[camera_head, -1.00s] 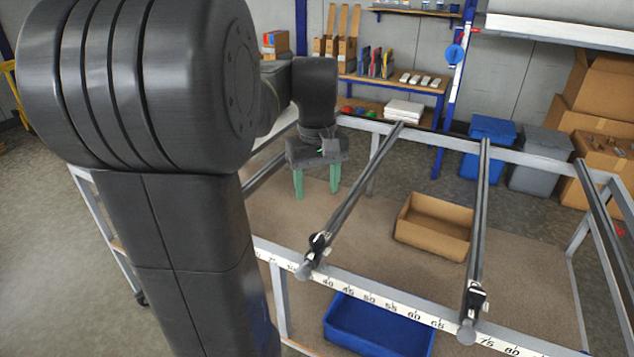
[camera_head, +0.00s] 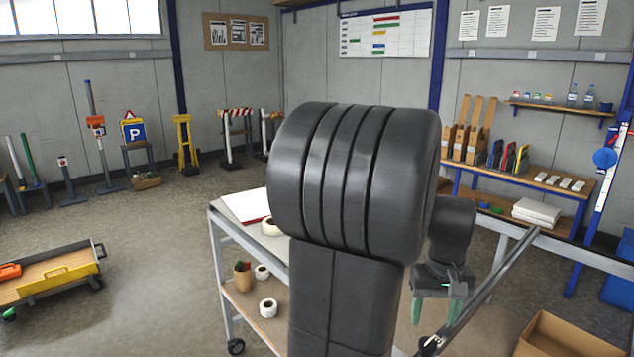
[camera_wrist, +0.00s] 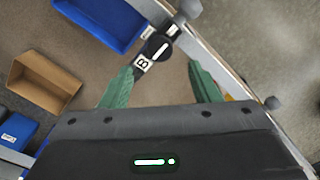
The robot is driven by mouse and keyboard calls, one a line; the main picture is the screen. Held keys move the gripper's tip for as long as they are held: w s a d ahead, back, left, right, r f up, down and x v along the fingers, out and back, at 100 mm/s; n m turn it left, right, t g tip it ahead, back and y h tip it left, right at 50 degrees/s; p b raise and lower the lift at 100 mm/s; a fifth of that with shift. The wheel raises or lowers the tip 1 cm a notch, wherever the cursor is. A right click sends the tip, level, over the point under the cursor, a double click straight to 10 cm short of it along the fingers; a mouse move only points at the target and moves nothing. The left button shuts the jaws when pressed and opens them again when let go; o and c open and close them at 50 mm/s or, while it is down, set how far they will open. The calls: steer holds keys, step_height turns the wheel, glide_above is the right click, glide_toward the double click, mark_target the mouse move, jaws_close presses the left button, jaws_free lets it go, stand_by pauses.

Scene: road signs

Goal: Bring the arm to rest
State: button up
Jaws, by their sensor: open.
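My gripper (camera_head: 436,310) has green fingers and points downward in the head view. The fingers are apart with nothing between them in that view. My dark arm fills the middle of the head view and hides part of the work frame behind it. In the wrist view my gripper (camera_wrist: 160,88) also shows spread fingers. A black clamp with a white label "B" (camera_wrist: 142,64) on the metal frame shows beyond and between the fingertips; I cannot tell the gap, but the fingers are not closed on it.
A cardboard box (camera_head: 565,338) lies right of the gripper, also in the wrist view (camera_wrist: 42,82), near a blue bin (camera_wrist: 105,18). A metal rail (camera_head: 490,275) runs beside the gripper. A trolley with tape rolls (camera_head: 268,307) stands left of my arm. Open floor (camera_head: 150,250) lies further left.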

mark_target(429, 341)
step_height(429, 341, down, 7)
steer(key=shift+r, duration=0.1)
stand_by(0.5)
